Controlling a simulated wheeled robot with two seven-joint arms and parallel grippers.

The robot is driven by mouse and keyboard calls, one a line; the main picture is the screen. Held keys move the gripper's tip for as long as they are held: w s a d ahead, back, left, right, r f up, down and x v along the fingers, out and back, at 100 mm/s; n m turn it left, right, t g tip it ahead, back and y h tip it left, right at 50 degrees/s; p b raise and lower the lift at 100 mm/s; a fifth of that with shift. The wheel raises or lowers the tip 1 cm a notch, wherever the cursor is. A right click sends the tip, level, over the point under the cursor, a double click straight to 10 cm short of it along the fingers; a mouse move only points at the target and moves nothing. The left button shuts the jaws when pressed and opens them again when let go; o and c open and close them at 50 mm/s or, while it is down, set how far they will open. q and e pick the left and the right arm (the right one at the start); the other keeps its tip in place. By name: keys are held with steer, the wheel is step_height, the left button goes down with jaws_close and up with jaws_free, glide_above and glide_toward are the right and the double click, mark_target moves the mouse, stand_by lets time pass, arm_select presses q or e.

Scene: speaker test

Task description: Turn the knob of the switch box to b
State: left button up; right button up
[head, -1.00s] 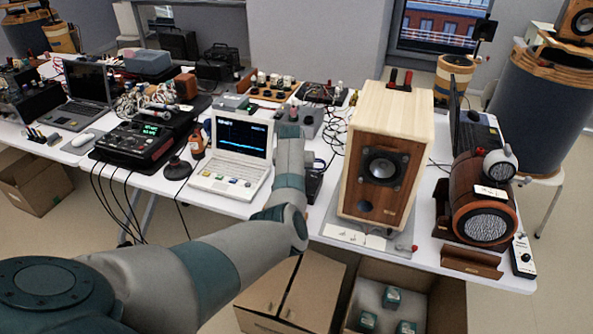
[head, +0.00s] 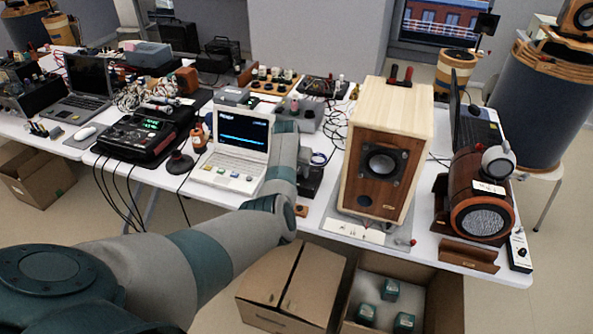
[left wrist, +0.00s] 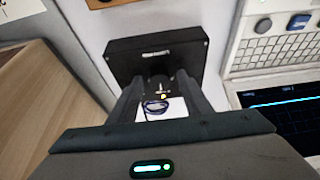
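The switch box is most likely the small black box (head: 309,186) between the white laptop and the wooden speaker. In the left wrist view a black box (left wrist: 157,55) with a white label lies just past my fingers. My left gripper (head: 305,168) is down at this box, partly hidden by my arm in the head view. In the left wrist view its dark fingers (left wrist: 160,85) stand apart, with a gap between them at the box's near side. The knob and its letters cannot be made out. My right gripper is not in view.
The white laptop (head: 238,147) stands close on the left, the wooden speaker (head: 382,160) close on the right. A small wooden piece (head: 301,210) lies at the table's front edge. A blue cable loop (left wrist: 155,106) shows below the finger gap.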

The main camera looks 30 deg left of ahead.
arm_select(q)
steer(key=shift+r, duration=0.2)
steer(key=shift+v, duration=0.95)
steer(key=b+v, duration=0.2)
steer(key=v, duration=1.3)
steer(key=shift+s+a, duration=0.1)
steer(key=shift+s, duration=0.05)
